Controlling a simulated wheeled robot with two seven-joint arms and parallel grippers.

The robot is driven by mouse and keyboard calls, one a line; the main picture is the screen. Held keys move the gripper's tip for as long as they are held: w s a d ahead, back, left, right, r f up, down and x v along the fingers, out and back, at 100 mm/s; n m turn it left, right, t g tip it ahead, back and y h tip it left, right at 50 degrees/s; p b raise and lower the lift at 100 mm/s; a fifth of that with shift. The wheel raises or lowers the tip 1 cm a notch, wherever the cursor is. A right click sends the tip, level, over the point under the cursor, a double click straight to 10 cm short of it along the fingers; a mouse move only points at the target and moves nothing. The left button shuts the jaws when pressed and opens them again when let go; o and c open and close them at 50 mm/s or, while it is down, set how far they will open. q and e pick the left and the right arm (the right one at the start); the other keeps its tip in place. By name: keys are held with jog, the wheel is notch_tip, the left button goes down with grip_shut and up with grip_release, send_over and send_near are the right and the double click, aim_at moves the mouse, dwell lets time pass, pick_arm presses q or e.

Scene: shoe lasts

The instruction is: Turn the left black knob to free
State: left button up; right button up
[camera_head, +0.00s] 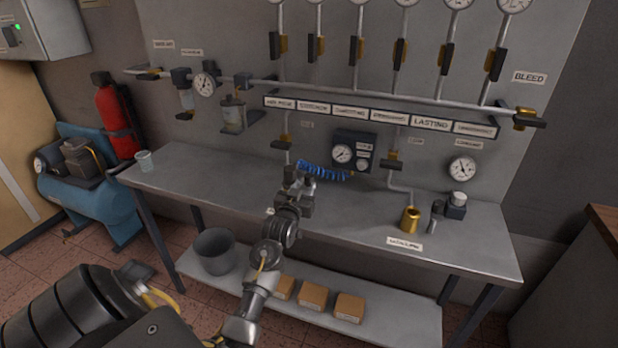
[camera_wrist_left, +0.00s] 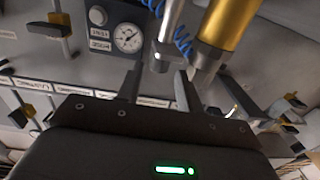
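Several black handles and knobs show, and I cannot tell for sure which is the left black knob. A black valve handle (camera_head: 281,145) sits on the left drop pipe below the label row, and another (camera_head: 391,165) on the right drop pipe. Black knobs also top the units at the pipe's left end, one (camera_head: 180,75) and another (camera_head: 242,79). My left gripper (camera_head: 305,192) is above the bench, in front of the left drop pipe. In the left wrist view its fingers (camera_wrist_left: 158,88) are apart, with a grey metal end (camera_wrist_left: 162,55) beyond them. My right gripper is out of view.
A black gauge panel (camera_head: 354,151) and blue coiled hose (camera_head: 325,173) are close to the left gripper. A brass cylinder (camera_head: 410,219) stands on the bench (camera_head: 220,185) at right. A glass beaker (camera_head: 144,161) stands at left. Free bench surface lies left of the gripper.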

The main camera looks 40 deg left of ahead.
aim_at(308, 181)
pick_arm(q)
jog(key=x, duration=0.5)
jog(key=shift+w+a+p, duration=0.1)
jog(key=shift+w+p, duration=0.2)
jog(key=shift+w, duration=0.1)
jog(key=shift+c, duration=0.3)
jog(key=c, duration=0.6)
jog(key=shift+n+g+y, duration=0.4)
jog(key=shift+n+y, duration=0.4)
jog(key=shift+y, duration=0.2)
jog(key=o, duration=0.7)
jog(key=shift+c, duration=0.2)
jog(key=shift+s, duration=0.15)
